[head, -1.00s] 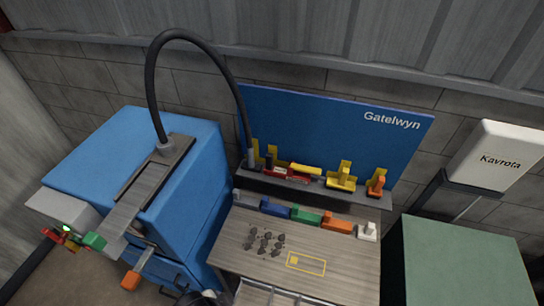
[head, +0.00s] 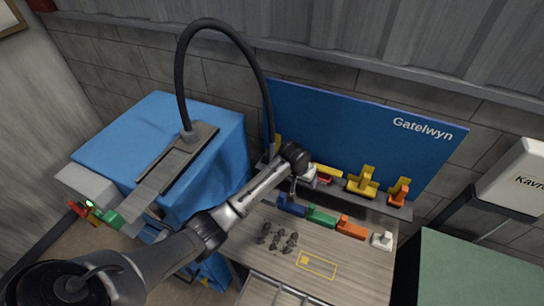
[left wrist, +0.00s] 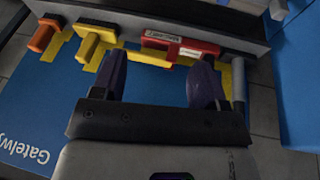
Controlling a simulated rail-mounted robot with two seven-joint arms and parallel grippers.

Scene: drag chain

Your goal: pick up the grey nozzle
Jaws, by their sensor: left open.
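The grey nozzle (left wrist: 238,82) shows in the left wrist view as an upright-looking grey cylinder at the right, beside the yellow holders. In the head view a black hose (head: 225,27) arches from the blue cabinet down towards it, and my left arm mostly hides the nozzle there. My left gripper (left wrist: 162,62) is open and empty in front of the blue board. The nozzle is outside the jaws, just right of the right-hand finger in the wrist view. My right gripper is not in view.
Red tools (left wrist: 180,45) and yellow holders (head: 362,183) line the shelf under the blue Gatelwyn board (head: 355,135). Coloured blocks (head: 320,215) stand along the back of the worktop (head: 345,270). A blue cabinet (head: 110,145) is left, a green cabinet (head: 470,270) right.

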